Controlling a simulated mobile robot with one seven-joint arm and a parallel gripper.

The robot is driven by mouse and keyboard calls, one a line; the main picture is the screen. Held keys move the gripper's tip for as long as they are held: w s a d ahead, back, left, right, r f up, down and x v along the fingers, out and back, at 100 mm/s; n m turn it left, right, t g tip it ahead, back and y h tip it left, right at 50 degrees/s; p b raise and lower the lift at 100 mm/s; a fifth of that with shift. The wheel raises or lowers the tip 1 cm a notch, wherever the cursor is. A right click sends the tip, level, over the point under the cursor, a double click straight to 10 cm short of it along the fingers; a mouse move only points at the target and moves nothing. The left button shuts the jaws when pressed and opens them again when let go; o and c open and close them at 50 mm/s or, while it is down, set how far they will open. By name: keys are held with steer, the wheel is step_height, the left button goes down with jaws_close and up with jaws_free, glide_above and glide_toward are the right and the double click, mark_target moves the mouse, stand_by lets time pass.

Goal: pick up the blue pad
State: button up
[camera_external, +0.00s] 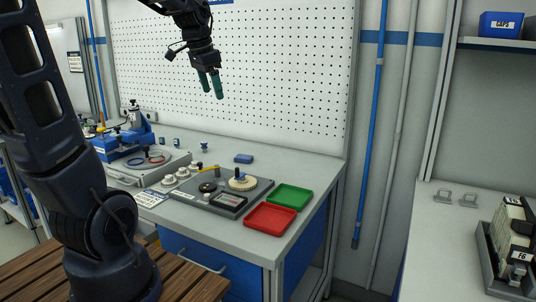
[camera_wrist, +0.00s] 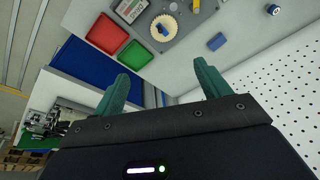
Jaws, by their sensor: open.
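The blue pad (camera_external: 244,158) is a small rounded block lying flat on the grey worktable (camera_external: 310,166), behind the flat grey fixture plate. In the wrist view the blue pad (camera_wrist: 217,42) is small, beyond my right-hand finger and apart from it. My gripper (camera_external: 212,85) is high above the table, in front of the white pegboard, with its green fingers pointing down. In the wrist view my gripper (camera_wrist: 163,75) has its two fingers spread wide with nothing between them.
The fixture plate (camera_external: 258,196) carries a pale round piece (camera_external: 250,184) and other parts. A green tray (camera_external: 290,196) and a red tray (camera_external: 270,218) lie to its right. A blue machine (camera_external: 122,143) stands at the left. The pegboard (camera_external: 290,70) rises behind the table.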

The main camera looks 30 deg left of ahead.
steer(key=w+a+f+m, duration=0.3)
steer(key=w, duration=0.7)
steer(key=m+g+h, duration=0.2)
steer(key=m+h, duration=0.2)
steer(key=m, duration=0.4)
glide_above(243, 156)
steer(key=a, duration=0.4)
step_height(243, 156, down, 22)
steer(key=x, duration=1)
steer(key=shift+s+a+f, duration=0.15)
steer(key=shift+s+f, duration=0.2)
steer(key=shift+s, duration=0.05)
steer(key=c, duration=1)
